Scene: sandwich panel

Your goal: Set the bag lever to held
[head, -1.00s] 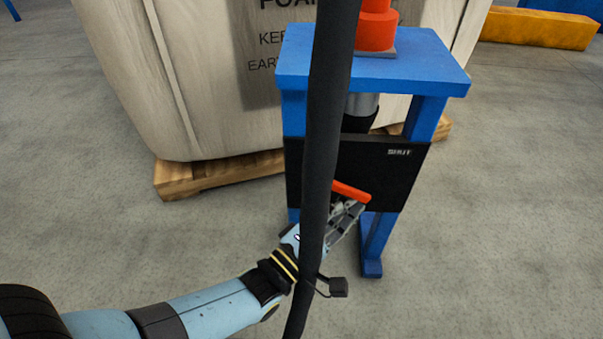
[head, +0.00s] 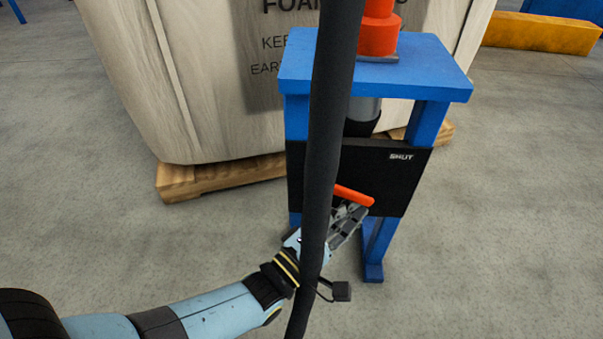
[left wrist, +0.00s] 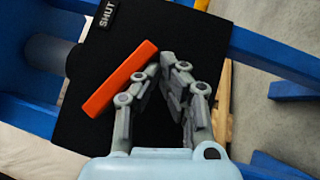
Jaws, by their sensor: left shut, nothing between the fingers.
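The bag lever (head: 354,195) is an orange-red bar on the front of a black panel (head: 390,180). In the head view its right end points right and slightly down; its left part is hidden behind a dark vertical pole. The panel has a white SHUT label at its upper right. My left gripper (head: 362,211) is shut and empty, with its fingertips just below the lever. In the left wrist view the whole lever (left wrist: 119,79) shows slanted beside the left finger; I cannot tell whether they touch. My right gripper is not in view.
A blue stand (head: 428,120) carries the panel, with an orange-red fitting (head: 378,35) on top. A large pale foam bag or bin (head: 200,90) stands behind on a wooden pallet (head: 215,178). The dark pole (head: 325,130) crosses before the stand. Floor is clear at right.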

